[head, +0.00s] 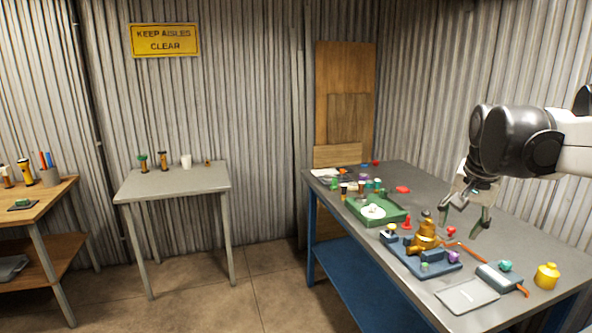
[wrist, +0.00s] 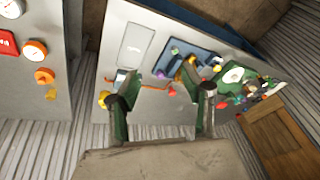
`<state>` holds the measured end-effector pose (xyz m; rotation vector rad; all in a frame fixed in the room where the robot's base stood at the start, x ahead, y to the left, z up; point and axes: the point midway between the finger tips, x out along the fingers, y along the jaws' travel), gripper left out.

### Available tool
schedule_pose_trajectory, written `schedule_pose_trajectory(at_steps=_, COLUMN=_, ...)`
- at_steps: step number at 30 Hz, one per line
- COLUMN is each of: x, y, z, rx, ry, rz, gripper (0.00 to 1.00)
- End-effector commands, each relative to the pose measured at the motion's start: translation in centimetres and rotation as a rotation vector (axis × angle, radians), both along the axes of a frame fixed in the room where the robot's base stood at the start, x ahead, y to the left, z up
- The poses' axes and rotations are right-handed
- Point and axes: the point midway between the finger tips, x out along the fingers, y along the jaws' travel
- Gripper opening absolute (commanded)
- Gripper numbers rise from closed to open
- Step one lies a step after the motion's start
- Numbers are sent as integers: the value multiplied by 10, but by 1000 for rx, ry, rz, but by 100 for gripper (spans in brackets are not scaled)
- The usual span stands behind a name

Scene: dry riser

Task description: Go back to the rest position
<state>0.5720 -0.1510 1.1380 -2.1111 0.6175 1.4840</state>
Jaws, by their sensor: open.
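My gripper (head: 466,208) is open and empty above the right workbench (head: 540,232). Its two green-padded fingers (wrist: 162,108) stand wide apart in the wrist view, with nothing between them but the bench far below. In the head view it hangs behind and right of a brass valve fitting (head: 427,236) on a blue base plate (head: 412,262). The fitting also shows small in the wrist view (wrist: 190,72), partly behind a finger. My gripper looks clear of the bench and the things on it.
A green tray (head: 398,217) with a white disc sits left of the gripper. A grey flat plate (head: 467,296), a grey device with an orange hose (head: 499,278) and a yellow pot (head: 546,276) are at the front. A grey table (head: 172,185) stands across open floor. Corrugated walls enclose the place.

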Motion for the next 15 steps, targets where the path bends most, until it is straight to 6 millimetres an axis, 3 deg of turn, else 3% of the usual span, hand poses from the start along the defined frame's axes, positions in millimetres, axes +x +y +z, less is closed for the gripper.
schedule_pose_trajectory(at_steps=6, x=-54, y=52, z=-10, rx=-52, ry=-62, rz=166, gripper=43)
schedule_pose_trajectory(at_steps=15, x=-127, y=107, z=-41, rx=-129, ry=-152, rz=388, gripper=43)
